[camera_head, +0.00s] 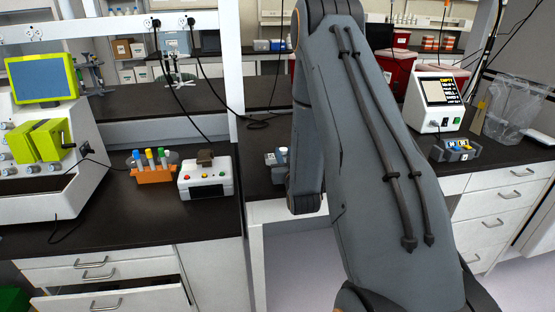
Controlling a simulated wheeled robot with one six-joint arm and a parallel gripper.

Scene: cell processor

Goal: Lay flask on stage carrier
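My grey arm fills the middle of the camera_head view, and my gripper is not in view; the arm hides part of the bench behind it. I cannot pick out a flask. I cannot tell for sure which part is the stage carrier. A white machine (84,187) with a green-framed screen (41,78) stands on the left bench. A yellow-green block-shaped unit (38,140) sits on its front.
An orange rack (153,174) with coloured tubes and a white box with buttons (206,181) stand beside the machine. A small grey device (271,159) is partly hidden by my arm. A white instrument (437,102) stands right. A drawer (112,301) is partly open at lower left.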

